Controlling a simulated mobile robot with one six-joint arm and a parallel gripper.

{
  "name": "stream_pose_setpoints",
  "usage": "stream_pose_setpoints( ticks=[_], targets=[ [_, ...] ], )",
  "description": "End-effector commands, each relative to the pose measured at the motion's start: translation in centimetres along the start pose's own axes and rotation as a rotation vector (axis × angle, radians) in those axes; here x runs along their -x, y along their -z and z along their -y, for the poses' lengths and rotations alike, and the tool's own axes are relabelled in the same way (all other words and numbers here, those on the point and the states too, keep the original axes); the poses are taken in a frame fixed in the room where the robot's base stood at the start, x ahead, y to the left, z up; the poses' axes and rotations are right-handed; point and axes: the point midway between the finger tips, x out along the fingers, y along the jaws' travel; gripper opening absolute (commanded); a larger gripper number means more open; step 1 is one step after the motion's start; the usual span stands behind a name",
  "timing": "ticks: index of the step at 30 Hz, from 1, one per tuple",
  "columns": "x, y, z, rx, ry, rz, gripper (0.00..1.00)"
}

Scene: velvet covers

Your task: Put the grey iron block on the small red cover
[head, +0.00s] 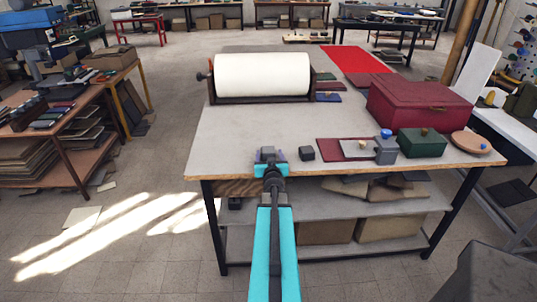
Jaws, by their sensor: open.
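A small dark grey block (306,154), which looks like the iron block, sits on the table near its front edge. My gripper (268,153) is over the front edge, just left of this block and apart from it. It is open, and nothing shows in it. A small dark red cover (328,86) lies flat beside the right end of the white roll, between a green cover (325,76) and a blue cover (328,97). A larger flat dark red piece (327,150) lies right of the block, partly covered by a grey plate (355,149).
The white roll (262,75) on its stand fills the table's back left. A grey box (386,151), a green box (422,143), a large red box (419,102) and a round wooden piece (470,144) crowd the right. The table's middle (270,122) is clear.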

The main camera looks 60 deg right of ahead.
Motion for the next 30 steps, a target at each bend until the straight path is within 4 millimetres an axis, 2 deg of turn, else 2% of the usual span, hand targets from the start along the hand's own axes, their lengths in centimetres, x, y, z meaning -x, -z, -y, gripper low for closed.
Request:
stream_pose_setpoints(
  ticks=[18, 30],
  targets=[
    [5.6, 0.0, 0.0, -0.001, 0.0, 0.0, 0.65],
    [6.8, 0.2, 0.1, -0.002, 0.004, 0.003, 0.65]
  ],
)
